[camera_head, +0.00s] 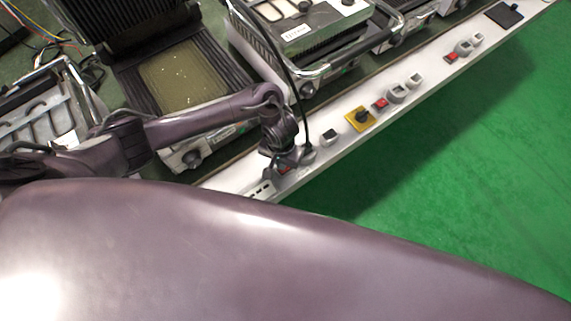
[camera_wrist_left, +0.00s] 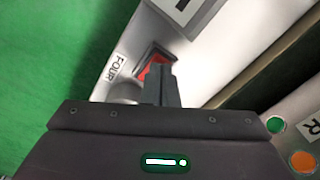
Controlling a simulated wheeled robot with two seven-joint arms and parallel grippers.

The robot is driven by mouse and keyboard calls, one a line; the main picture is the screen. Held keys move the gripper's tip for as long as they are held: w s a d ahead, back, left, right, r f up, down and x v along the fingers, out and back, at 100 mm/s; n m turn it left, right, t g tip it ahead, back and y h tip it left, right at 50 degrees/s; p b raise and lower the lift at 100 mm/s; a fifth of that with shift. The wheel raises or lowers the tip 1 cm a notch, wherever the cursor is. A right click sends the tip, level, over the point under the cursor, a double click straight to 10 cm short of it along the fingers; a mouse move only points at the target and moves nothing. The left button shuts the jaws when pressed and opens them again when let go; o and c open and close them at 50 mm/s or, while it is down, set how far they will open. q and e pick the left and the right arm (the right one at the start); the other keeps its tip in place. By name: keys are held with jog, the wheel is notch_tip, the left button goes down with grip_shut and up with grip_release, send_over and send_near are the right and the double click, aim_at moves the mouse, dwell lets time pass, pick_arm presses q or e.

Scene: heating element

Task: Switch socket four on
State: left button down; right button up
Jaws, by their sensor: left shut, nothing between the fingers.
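The red rocker switch of socket four (camera_wrist_left: 154,66) sits in a dark frame on the white strip, beside a label reading FOUR (camera_wrist_left: 117,67). My left gripper (camera_wrist_left: 162,82) is shut and empty, its fingertips right at the red switch and covering part of it. I cannot tell whether they press on it or which way the rocker is tilted. In the head view my left gripper (camera_head: 284,161) is over the near end of the white socket strip (camera_head: 235,178), with a bit of red showing beside it. My right gripper is in neither view.
A plug with a black cable (camera_head: 308,154) stands right beside the left gripper. Further along the strip are a yellow rotary switch (camera_head: 360,118) and other red switches (camera_head: 380,103). Contact grills (camera_head: 185,75) stand behind the strip. The green floor (camera_head: 450,150) in front is clear.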

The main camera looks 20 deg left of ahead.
pick_arm(q)
jog(key=shift+f+b, duration=0.3)
jog(key=shift+f, duration=0.3)
notch_tip(320, 180, up, 7)
jog(key=p, duration=0.9)
dwell(0.3)
dwell(0.6)
